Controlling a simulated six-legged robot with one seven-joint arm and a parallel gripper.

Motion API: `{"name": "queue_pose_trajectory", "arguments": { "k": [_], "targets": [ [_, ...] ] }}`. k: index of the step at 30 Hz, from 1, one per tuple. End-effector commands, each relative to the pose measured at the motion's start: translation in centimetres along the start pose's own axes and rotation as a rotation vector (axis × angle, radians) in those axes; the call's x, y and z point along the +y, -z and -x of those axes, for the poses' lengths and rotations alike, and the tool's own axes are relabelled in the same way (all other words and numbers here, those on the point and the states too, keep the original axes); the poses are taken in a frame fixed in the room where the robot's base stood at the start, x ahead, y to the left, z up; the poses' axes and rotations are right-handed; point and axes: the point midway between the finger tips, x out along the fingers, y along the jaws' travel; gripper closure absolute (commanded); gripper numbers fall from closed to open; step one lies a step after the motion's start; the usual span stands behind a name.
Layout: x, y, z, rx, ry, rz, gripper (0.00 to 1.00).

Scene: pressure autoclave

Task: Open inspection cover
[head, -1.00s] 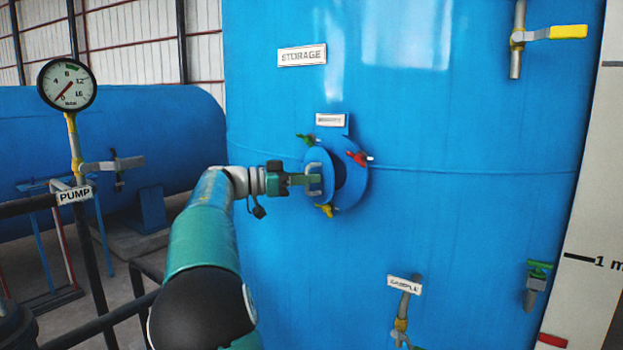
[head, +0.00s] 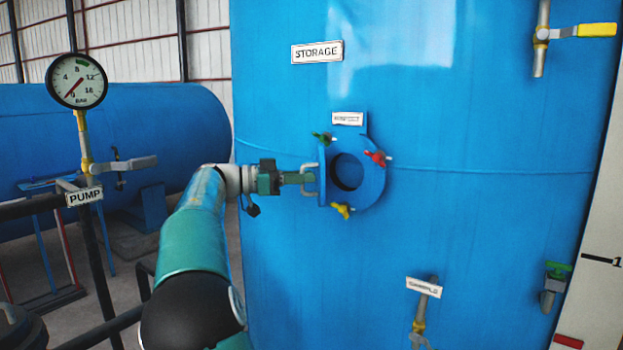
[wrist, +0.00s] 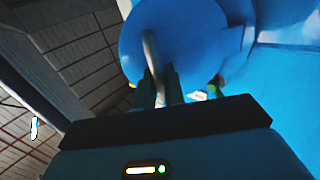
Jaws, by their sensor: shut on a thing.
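The blue inspection cover (head: 322,176) stands swung out to the left of its round port, seen nearly edge-on in the head view. The port's blue flange (head: 372,182) shows with its dark opening (head: 348,172) largely uncovered. My gripper (head: 305,178) is shut on the cover's grey handle (head: 309,192), left of the cover. In the wrist view the cover's round face (wrist: 190,35) fills the top middle, and the fingers (wrist: 160,88) close around the handle (wrist: 150,52). Green (head: 321,137), red (head: 376,158) and yellow (head: 342,211) clamps sit around the flange, clear of the opening.
The blue storage tank (head: 460,220) fills the right. A pressure gauge (head: 76,81) and the pump valve lever (head: 125,164) stand at the left. A sample valve (head: 420,325) juts out below the port. Dark rails (head: 110,335) run at lower left.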

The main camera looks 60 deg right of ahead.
Motion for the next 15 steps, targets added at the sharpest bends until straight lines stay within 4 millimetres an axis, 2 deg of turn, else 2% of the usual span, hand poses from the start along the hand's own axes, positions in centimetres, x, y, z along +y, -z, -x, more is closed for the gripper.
{"name": "queue_pose_trajectory", "arguments": {
  "k": [6,15],
  "targets": [
    [-1.6,0.1,2.0,0.005,0.001,-0.002,1.00],
    [-3.4,0.0,3.6,0.003,-0.004,0.001,1.00]
  ]
}}
